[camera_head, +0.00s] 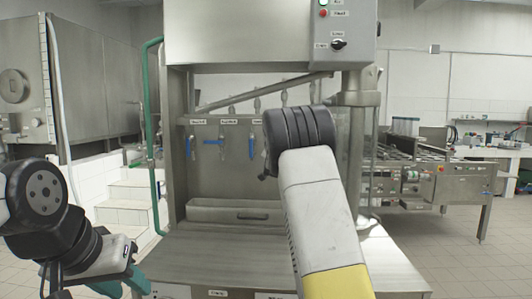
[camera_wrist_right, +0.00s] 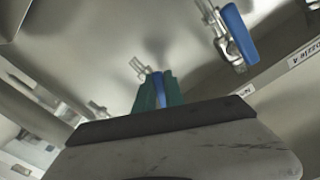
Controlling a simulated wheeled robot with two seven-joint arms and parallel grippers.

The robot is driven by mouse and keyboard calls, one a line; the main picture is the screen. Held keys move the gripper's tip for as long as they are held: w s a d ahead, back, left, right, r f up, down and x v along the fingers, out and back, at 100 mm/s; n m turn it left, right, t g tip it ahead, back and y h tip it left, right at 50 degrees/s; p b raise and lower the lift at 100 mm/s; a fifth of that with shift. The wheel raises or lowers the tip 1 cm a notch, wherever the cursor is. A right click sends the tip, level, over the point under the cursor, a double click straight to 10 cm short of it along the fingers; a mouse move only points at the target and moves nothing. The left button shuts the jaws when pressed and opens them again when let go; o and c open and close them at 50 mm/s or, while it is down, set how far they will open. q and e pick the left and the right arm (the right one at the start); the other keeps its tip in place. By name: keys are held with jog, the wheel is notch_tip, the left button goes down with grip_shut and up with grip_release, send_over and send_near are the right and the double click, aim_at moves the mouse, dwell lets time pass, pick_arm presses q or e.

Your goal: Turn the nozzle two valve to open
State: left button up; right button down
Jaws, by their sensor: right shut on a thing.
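A row of nozzle valves with blue handles is on the filler's back panel. In the head view the left handle (camera_head: 193,145) and the third handle (camera_head: 251,147) hang down; the second handle (camera_head: 213,141) lies sideways. My right gripper (camera_wrist_right: 158,92) has its green fingers around a blue valve handle (camera_wrist_right: 158,88), which shows narrow between them. Another blue handle (camera_wrist_right: 238,36) is up and right of it, apart. I cannot tell which valve is held. My right arm hides this gripper in the head view. My left gripper (camera_head: 122,286) is low at the left, empty, its green fingertips apart.
The filler's steel table (camera_head: 215,262) extends below the panel, with a long drip tray (camera_head: 235,212) at its back. A control box (camera_head: 345,35) hangs above. A green pipe (camera_head: 150,130) runs up the left side. A conveyor machine (camera_head: 440,180) stands at the right.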

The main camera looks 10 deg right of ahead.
jog(key=shift+s+d+n, duration=0.1)
jog(key=shift+d+n, duration=0.3)
jog(key=shift+n, duration=0.5)
jog(key=shift+s+d+n, duration=0.1)
jog(key=shift+d+n, duration=0.25)
jog(key=shift+n, duration=0.55)
jog(key=shift+s+d+n, duration=0.1)
jog(key=shift+d+n, duration=0.3)
jog(key=shift+n, duration=0.5)
jog(key=shift+r, duration=0.1)
jog(key=c, duration=1.4)
grip_release()
jog(key=shift+c, duration=0.2)
jog(key=shift+a, duration=0.15)
jog(key=v, duration=0.7)
jog(key=shift+s, duration=0.4)
